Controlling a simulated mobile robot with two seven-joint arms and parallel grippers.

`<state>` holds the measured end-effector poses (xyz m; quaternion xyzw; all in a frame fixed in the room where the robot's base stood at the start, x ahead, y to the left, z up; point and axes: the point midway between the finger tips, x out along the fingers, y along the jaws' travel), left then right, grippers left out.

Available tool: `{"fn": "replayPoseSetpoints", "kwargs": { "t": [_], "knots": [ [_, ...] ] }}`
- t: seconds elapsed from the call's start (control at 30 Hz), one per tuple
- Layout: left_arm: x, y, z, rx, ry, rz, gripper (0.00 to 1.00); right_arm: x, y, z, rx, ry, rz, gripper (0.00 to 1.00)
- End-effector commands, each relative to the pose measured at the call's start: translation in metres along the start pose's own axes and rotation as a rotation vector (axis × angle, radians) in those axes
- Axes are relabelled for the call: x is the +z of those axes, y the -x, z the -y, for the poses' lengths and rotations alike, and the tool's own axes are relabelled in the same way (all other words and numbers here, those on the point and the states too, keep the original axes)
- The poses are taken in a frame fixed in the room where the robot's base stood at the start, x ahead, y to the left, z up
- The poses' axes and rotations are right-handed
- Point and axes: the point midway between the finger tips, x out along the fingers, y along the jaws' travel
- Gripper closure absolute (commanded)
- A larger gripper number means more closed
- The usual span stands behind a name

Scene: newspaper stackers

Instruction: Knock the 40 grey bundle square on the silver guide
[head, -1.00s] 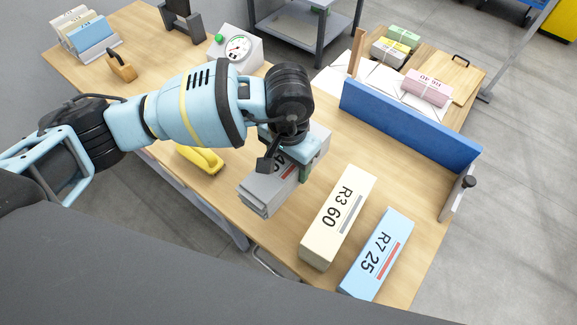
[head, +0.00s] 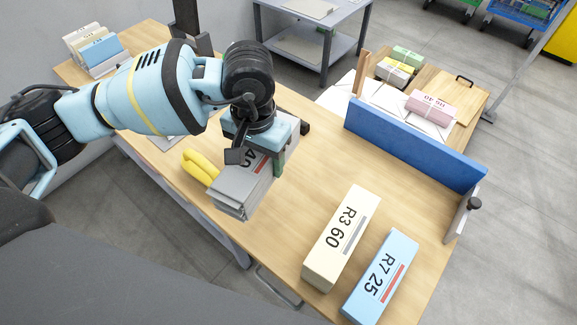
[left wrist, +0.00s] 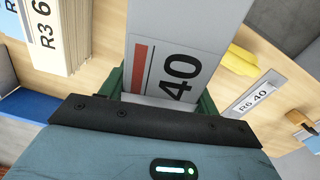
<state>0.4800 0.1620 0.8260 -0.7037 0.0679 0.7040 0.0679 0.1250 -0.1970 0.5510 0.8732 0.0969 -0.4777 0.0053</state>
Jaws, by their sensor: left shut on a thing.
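My left gripper (head: 262,152) is shut on the grey bundle marked 40 (head: 238,194), gripping across its width. The bundle's near end shows stacked, slightly uneven sheet edges. It seems held above the table, though the gap beneath is hard to judge. In the left wrist view, the grey bundle (left wrist: 178,22) runs between the green finger pads, with its red-striped 40 label facing the camera. The silver guide (head: 460,215) is an upright plate at the right end of the blue fence, well right of the bundle. My right gripper is not in view.
A cream bundle R3 60 (head: 341,238) and a blue bundle R7 25 (head: 380,276) lie on the near right of the table. A long blue fence (head: 415,147) stands behind them. A yellow object (head: 198,170) lies left of the grey bundle. Bare tabletop lies before the fence.

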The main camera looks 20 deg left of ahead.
Motion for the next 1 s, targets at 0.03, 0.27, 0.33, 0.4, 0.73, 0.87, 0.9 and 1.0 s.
{"fn": "replayPoseSetpoints", "kwargs": {
  "t": [0.03, 0.27, 0.33, 0.4, 0.73, 0.87, 0.9, 1.0],
  "knots": [
    [0.003, 0.014, 0.012, -0.001, 0.036, -0.01, 0.96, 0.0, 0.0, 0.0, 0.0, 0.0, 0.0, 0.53],
    [0.022, 0.047, 0.042, 0.0, 0.159, -0.007, 0.96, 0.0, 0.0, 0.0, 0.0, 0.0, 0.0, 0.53],
    [0.026, 0.051, 0.046, 0.001, 0.178, -0.005, 0.96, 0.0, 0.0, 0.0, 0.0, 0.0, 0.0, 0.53],
    [0.028, 0.054, 0.048, 0.001, 0.189, -0.005, 0.96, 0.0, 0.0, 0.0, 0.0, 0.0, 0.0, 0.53],
    [0.029, 0.055, 0.048, 0.002, 0.193, -0.004, 0.96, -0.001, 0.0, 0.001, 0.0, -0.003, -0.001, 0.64],
    [0.029, 0.055, 0.048, 0.002, 0.193, -0.004, 0.96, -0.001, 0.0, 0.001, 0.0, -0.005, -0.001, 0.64],
    [0.029, 0.055, 0.048, 0.002, 0.193, -0.004, 0.96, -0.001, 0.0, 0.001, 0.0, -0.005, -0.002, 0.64],
    [0.029, 0.055, 0.048, 0.002, 0.193, -0.004, 0.96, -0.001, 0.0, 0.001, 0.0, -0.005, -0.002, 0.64]
  ]
}}
